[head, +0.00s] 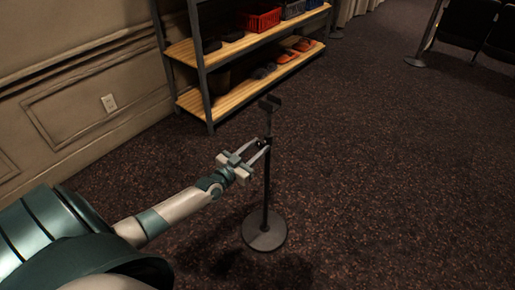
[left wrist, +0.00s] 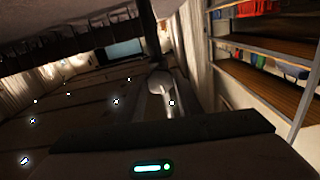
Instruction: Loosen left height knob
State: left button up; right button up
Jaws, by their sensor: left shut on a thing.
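A dark microphone stand stands upright on a round grey base (head: 264,230), with a thin black pole (head: 266,192) and a small holder (head: 270,102) on top. My left gripper (head: 264,147) reaches the pole from the left, its two fingers around the small dark height knob (head: 262,143) on the upper pole. The fingers are shut on this knob, which they mostly hide. The left wrist view is dark; a pale rounded part (left wrist: 160,84) shows in its middle, and I cannot tell what it is. My right gripper is not in view.
A metal shelf with wooden boards (head: 245,75) stands behind the stand, holding shoes and a red crate (head: 259,20). A panelled wall (head: 90,95) is at the left. Dark carpet (head: 400,180) lies free to the right. Dark chairs (head: 490,30) are at the far right.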

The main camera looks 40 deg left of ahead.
pick_arm(q)
jog(key=n, duration=0.4)
jog(key=shift+f, duration=0.1)
jog(key=shift+n+b, duration=0.35)
jog(key=shift+n, duration=0.65)
jog(key=n, duration=0.3)
jog(key=shift+n+b, duration=0.3)
jog(key=shift+b, duration=0.05)
jog(key=n, duration=0.2)
jog(key=shift+n+b, duration=0.35)
jog(key=shift+n, duration=0.05)
jog(key=shift+n+b, duration=0.3)
jog(key=shift+n, duration=1.5)
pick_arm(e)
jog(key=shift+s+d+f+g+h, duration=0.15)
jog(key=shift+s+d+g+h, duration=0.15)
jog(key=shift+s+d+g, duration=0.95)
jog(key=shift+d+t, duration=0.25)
